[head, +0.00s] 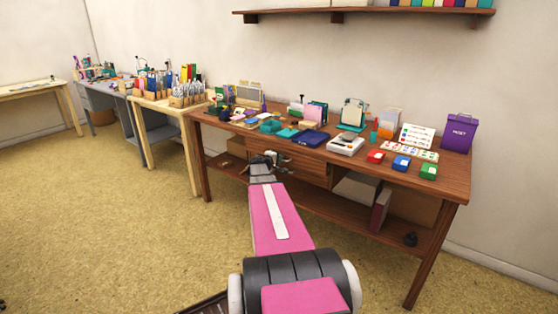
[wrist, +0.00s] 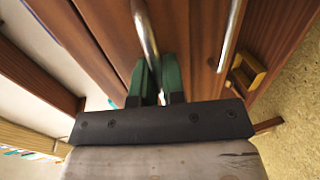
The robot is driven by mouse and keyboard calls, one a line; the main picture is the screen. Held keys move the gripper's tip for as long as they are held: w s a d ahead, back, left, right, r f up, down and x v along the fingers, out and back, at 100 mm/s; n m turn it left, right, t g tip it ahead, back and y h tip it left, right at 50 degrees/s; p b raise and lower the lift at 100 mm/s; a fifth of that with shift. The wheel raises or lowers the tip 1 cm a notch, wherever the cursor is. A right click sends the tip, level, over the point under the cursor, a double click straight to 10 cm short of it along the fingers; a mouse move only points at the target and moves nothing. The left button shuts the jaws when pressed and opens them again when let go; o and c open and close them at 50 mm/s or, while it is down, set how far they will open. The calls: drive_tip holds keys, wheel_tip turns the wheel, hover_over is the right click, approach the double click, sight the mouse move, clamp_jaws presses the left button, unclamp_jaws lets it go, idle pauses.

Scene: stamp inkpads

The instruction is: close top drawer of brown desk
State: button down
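The brown desk (head: 455,182) stands against the wall in the head view, with its wooden drawer front (head: 308,170) under the tabletop, partly hidden by my arm. My gripper (head: 268,158) is at the drawer front, below the desk's front edge. In the wrist view its two green fingers (wrist: 156,80) are close together, one on each side of a metal bar handle (wrist: 146,32), and appear closed on it. A second metal handle (wrist: 231,35) lies to the right, clear of the fingers. How far the drawer stands out is hard to tell.
The desktop holds several inkpads, a white device (head: 345,145), and a purple box (head: 459,133). Boxes stand on the lower shelf (head: 345,213). A light wooden table (head: 187,122) stands to the left. The carpet (head: 120,230) in front is clear.

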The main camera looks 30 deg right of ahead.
drive_tip(key=shift+r+x, duration=0.25)
drive_tip(key=shift+x, duration=0.85)
drive_tip(key=shift+r+x, duration=0.2)
drive_tip(key=shift+x, duration=0.9)
drive_tip(key=shift+w, duration=0.1)
drive_tip(key=c, duration=1.5)
unclamp_jaws()
drive_tip(key=shift+d, duration=0.1)
drive_tip(key=v, duration=1.1)
